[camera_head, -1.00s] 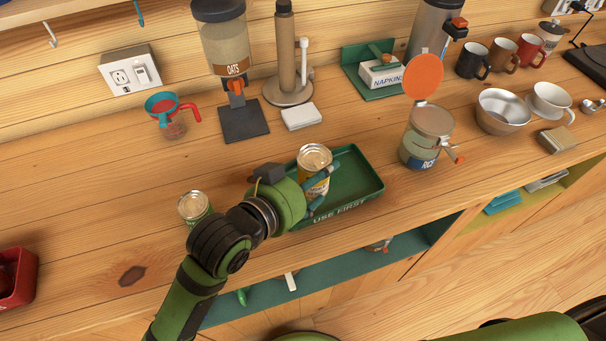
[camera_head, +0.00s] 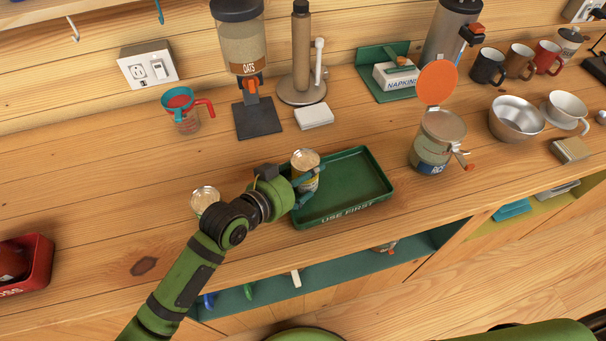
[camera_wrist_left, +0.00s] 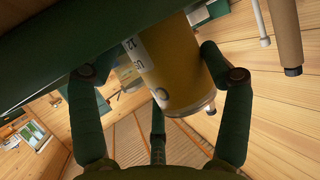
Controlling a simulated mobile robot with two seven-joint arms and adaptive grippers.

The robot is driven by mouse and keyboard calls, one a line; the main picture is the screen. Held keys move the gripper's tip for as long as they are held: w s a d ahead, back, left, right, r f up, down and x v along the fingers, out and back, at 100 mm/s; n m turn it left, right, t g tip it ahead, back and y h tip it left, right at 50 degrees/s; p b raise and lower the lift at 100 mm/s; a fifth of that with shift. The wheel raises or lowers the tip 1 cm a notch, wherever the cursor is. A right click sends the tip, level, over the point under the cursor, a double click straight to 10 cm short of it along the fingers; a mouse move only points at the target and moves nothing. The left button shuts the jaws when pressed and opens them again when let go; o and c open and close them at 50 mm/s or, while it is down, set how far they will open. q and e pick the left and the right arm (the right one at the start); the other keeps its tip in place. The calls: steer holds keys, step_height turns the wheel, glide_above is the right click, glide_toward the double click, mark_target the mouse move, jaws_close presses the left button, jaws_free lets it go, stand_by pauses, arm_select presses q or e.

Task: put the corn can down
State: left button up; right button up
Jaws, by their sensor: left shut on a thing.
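The corn can (camera_head: 305,168), with a silver top and yellow label, is upright in my left gripper (camera_head: 308,183) at the left end of the green tray marked USE FIRST (camera_head: 355,180). Whether it touches the tray or hangs above it I cannot tell. The left wrist view shows the yellow can (camera_wrist_left: 170,65) between the dark green fingers of my left gripper (camera_wrist_left: 155,80), which is shut on it. The arm hides part of the tray's left side. My right gripper is not in view.
Another can (camera_head: 205,197) stands left of my left wrist. A rice jar (camera_head: 435,140) with its orange lid raised is right of the tray. The oats dispenser (camera_head: 240,50), white block (camera_head: 314,116) and measuring cup (camera_head: 184,110) are behind. Counter left of the cup is clear.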

arm_select(q)
steer(key=o, duration=1.1)
steer(key=shift+f, duration=0.1)
steer(key=shift+r, duration=0.2)
steer(key=shift+s+a, duration=0.2)
steer(key=shift+a, duration=0.05)
steer(key=shift+b+v, duration=0.9)
steer(key=shift+v, duration=4.85)
